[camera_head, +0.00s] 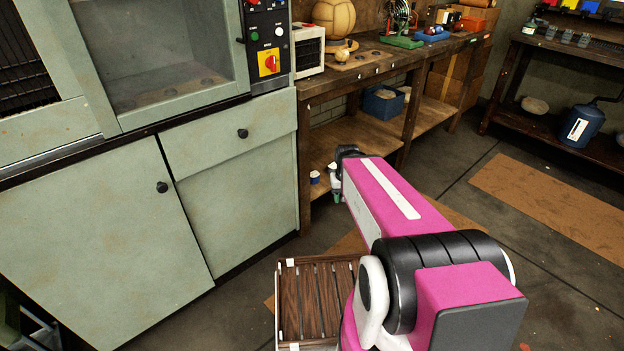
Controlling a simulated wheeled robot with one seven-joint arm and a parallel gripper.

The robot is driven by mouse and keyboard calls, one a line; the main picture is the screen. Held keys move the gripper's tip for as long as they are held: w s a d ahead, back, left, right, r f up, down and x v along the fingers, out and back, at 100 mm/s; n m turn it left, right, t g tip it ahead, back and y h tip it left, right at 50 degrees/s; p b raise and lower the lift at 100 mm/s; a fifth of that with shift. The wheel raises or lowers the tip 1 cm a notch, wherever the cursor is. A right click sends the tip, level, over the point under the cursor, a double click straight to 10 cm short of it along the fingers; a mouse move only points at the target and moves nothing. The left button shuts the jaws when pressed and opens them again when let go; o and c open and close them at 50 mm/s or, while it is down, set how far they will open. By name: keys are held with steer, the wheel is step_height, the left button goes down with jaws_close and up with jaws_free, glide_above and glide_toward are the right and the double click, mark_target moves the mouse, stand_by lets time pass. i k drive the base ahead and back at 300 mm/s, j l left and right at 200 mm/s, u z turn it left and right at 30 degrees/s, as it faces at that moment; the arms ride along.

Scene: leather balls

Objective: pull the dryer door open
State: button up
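The dryer is a worn pale-green cabinet at the left. Its upper front has a wide framed window or recess (165,55), with a shelf with round holes inside; I cannot tell whether a clear door pane covers it. A dark upright handle-like piece (241,24) shows at its right edge, beside the control panel (267,35) with a red knob on a yellow plate. My magenta arm reaches away from the lower right. My gripper (335,182) is at its far end, right of the cabinet and below the bench, apart from the dryer. Its fingers are small and partly hidden, and I see nothing held.
Below are a green drawer (228,138) and cupboard door (100,240) with black knobs. A wooden bench (390,62) with balls and tools stands behind my gripper. A slatted crate (282,300) is on the floor beside my arm. Floor in front of the cabinet is partly clear.

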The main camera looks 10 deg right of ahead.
mark_target(61, 17)
steer(key=u, duration=1.4)
